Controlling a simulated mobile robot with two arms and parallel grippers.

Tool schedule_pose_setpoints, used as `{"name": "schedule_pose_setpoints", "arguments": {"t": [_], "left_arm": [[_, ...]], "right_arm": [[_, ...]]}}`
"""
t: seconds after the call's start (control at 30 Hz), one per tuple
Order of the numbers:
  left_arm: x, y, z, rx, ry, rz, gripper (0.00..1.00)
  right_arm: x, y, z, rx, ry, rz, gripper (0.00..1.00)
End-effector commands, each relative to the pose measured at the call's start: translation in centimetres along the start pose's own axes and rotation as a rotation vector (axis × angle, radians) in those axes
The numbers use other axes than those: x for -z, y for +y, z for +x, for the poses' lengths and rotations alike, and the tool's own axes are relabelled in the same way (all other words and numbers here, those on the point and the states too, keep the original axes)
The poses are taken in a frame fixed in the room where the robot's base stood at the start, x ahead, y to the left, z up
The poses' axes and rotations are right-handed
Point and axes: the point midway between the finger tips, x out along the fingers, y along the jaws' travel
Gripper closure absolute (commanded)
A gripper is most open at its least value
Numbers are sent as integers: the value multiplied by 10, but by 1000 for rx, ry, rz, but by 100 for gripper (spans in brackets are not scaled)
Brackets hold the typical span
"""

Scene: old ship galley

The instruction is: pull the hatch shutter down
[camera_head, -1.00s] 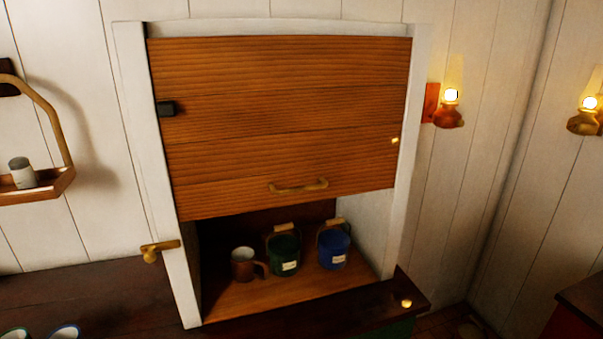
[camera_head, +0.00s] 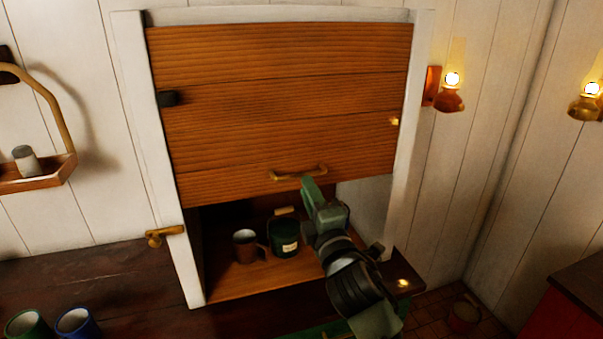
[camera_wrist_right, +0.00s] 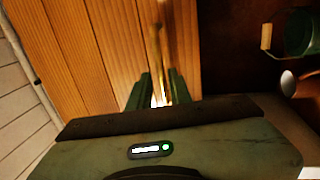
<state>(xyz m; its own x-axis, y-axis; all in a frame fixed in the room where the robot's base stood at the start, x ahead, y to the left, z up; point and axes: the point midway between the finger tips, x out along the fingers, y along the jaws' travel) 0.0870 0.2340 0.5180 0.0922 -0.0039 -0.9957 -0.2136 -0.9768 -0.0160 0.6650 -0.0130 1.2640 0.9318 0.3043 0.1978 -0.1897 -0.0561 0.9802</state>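The wooden slatted hatch shutter (camera_head: 285,105) is partly lowered in its white frame (camera_head: 166,200), with an open gap below it. Its brass handle (camera_head: 283,177) is near the lower edge. My right gripper (camera_head: 308,182) reaches up from the lower right to the handle. In the right wrist view the handle (camera_wrist_right: 157,45) runs between the two fingers of the right gripper (camera_wrist_right: 160,88). The fingers look apart, with a gap showing beside the handle, so I see no firm grip. My left gripper is out of view.
Inside the hatch stand a brown mug (camera_head: 245,246) and a green canister (camera_head: 285,238); my right arm hides the blue one. A brass catch (camera_head: 163,236) sits on the left post. Green (camera_head: 27,325) and blue (camera_head: 76,323) mugs stand on the dark counter (camera_head: 100,280). A lamp (camera_head: 449,92) hangs right.

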Motion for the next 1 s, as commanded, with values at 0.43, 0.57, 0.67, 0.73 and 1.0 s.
{"name": "schedule_pose_setpoints", "arguments": {"t": [0.43, 0.57, 0.67, 0.73, 1.0], "left_arm": [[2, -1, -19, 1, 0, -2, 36], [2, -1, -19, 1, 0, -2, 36], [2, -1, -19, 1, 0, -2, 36], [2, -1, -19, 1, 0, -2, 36], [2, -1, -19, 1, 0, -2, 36]], "right_arm": [[0, 1, 54, 2, -1, 5, 80], [0, 0, 56, 2, -1, 5, 80], [0, 0, 56, 2, -1, 5, 80], [0, 0, 56, 2, -1, 5, 80], [0, 0, 56, 2, -1, 5, 100]]}}
